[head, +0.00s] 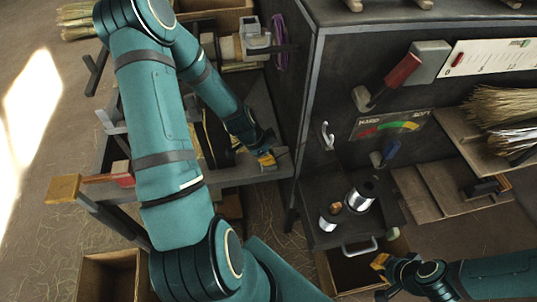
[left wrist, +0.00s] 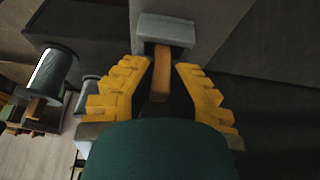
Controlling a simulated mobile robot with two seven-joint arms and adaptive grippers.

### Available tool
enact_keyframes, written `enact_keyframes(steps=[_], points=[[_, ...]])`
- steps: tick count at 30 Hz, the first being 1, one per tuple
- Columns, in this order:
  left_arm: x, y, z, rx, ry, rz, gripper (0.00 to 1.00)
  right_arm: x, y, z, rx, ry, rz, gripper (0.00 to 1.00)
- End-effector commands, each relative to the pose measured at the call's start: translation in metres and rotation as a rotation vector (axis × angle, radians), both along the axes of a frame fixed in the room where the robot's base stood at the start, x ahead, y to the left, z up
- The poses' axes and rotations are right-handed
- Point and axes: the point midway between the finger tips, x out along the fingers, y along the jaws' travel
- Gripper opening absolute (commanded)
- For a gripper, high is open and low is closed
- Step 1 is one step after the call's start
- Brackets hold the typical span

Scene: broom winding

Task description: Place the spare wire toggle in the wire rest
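My left gripper (head: 266,158) is over the end of the bench, beside the dark cabinet. In the left wrist view its yellow fingers (left wrist: 160,90) are apart. Between them is a short wooden piece (left wrist: 161,72), which looks like a wire toggle, at the mouth of a grey bracket (left wrist: 166,29) that may be the wire rest. Gaps show between the piece and both fingers.
Silver wire spools (head: 361,198) and a small wooden piece (head: 335,208) stand on a dark shelf. A spool (left wrist: 50,72) also shows in the left wrist view. A red-handled lever (head: 402,71) and blue lever (head: 389,152) project from the cabinet. An open drawer (head: 355,272) is below.

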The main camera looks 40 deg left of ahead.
Motion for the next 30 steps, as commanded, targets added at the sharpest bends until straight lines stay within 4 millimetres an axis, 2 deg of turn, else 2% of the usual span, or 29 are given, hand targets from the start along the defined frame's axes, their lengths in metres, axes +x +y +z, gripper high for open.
enact_keyframes(steps=[1,2,3,15,20,30], points=[[0.0,0.0,-0.001,0.0,0.0,0.0,0.29,0.0,0.0,-0.001,0.0,0.0,0.0,0.0],[0.0,0.0,0.0,0.0,0.0,0.0,0.39,0.0,0.0,-0.001,0.0,0.0,0.0,0.0],[0.0,0.0,0.0,0.0,0.0,0.0,0.41,0.0,0.0,0.0,0.0,0.0,0.0,0.0],[0.0,0.001,0.006,0.001,-0.001,0.0,0.41,-0.001,0.0,0.004,0.0,0.001,0.0,0.0],[-0.008,0.008,0.031,0.003,-0.002,0.005,0.41,-0.002,0.0,0.011,0.001,0.004,0.0,0.0],[-0.029,0.024,0.093,0.003,-0.001,0.004,0.41,-0.005,0.001,0.028,0.003,0.012,0.002,0.0]])
